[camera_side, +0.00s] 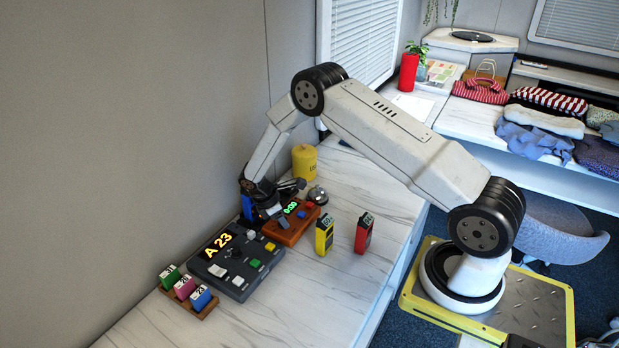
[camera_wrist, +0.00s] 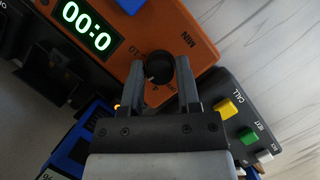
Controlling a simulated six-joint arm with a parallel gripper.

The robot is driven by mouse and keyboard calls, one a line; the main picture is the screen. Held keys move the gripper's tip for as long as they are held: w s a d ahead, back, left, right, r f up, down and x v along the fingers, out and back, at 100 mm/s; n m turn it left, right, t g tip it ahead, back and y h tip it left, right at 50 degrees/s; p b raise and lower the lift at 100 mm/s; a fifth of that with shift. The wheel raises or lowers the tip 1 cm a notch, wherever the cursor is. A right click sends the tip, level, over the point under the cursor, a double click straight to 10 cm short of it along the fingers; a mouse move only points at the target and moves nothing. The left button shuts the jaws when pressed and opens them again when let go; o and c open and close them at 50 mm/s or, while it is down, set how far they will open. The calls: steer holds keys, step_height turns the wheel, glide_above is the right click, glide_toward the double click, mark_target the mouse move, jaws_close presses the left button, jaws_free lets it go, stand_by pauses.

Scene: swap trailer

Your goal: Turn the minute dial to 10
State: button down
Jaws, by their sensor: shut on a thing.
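The orange timer box (camera_side: 288,227) stands on the white counter near the wall, its green display reading 0:00. The black minute dial (camera_wrist: 158,66) is on the timer's orange face, near the printed MIN and 10. A pale pointer mark on the dial faces its lower left in the wrist view. My gripper (camera_wrist: 160,76) is shut on the dial, with one finger on each side of it. In the side view the dial is hidden by my wrist.
A dark console (camera_side: 237,262) with display A 23 and coloured buttons sits close beside the timer. A yellow device (camera_side: 324,235) and a red device (camera_side: 364,233) stand to the right. A bell (camera_side: 317,196) and yellow canister (camera_side: 304,161) are behind. The front counter is clear.

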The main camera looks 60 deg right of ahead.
steer(key=m+y, duration=0.1)
steer(key=m, duration=0.2)
steer(key=m+g+y, duration=0.1)
steer(key=m, duration=0.2)
steer(key=shift+w+d, duration=0.1)
steer(key=m+y, duration=0.1)
steer(key=m, duration=0.1)
steer(key=m+y, duration=0.1)
steer(key=m, duration=0.2)
steer(key=shift+g, duration=0.4)
steer(key=shift+m, duration=0.4)
steer(key=shift+c, duration=1.6)
jaws_free()
steer(key=v, duration=0.8)
